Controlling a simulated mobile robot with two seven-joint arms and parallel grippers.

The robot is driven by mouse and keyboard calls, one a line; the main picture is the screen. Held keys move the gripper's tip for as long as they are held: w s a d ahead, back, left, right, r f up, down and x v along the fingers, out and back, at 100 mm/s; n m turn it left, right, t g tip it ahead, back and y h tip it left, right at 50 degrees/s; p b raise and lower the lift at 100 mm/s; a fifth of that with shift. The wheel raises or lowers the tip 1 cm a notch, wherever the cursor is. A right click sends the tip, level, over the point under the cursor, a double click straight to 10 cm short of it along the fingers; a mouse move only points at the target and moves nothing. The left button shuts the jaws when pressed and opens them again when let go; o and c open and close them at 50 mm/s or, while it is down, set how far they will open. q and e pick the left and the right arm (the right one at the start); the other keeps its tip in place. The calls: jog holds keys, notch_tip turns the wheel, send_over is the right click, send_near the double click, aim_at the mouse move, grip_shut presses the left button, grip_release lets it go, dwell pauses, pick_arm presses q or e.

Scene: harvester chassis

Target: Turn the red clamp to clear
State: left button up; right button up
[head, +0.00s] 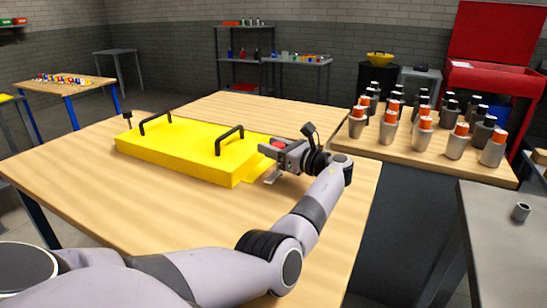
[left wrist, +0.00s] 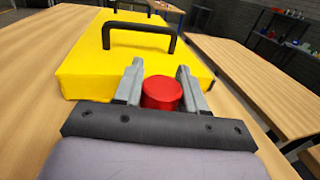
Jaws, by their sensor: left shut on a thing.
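The red clamp (left wrist: 161,93) is a round red knob at the near end of the yellow chassis (left wrist: 90,70). In the left wrist view it sits between the two fingers of my left gripper (left wrist: 160,82), which is shut on it. In the head view the chassis (head: 175,153) lies on the wooden table, and my left gripper (head: 272,160) is at its right end. Only a small part of the red clamp (head: 278,143) shows there, the rest hidden by the gripper. Which way the clamp is turned cannot be told. My right gripper is not in view.
Two black handles (head: 229,139) rise from the chassis top, and a dark knob stands at its far left corner. The wooden table (head: 130,225) is bare in front of the chassis. A table of grey and orange-topped cylinders (head: 422,130) stands to the right.

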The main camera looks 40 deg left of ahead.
pick_arm(q)
jog(key=shift+g, duration=0.5)
jog(key=o, duration=1)
jog(key=shift+c, duration=0.2)
jog(key=shift+w+d+b, duration=0.2)
jog(key=shift+d+b, duration=0.05)
jog(key=shift+d, duration=1.55)
jog(key=shift+w+d+b, duration=0.2)
jog(key=shift+d+b, duration=0.05)
jog(key=shift+d, duration=1.5)
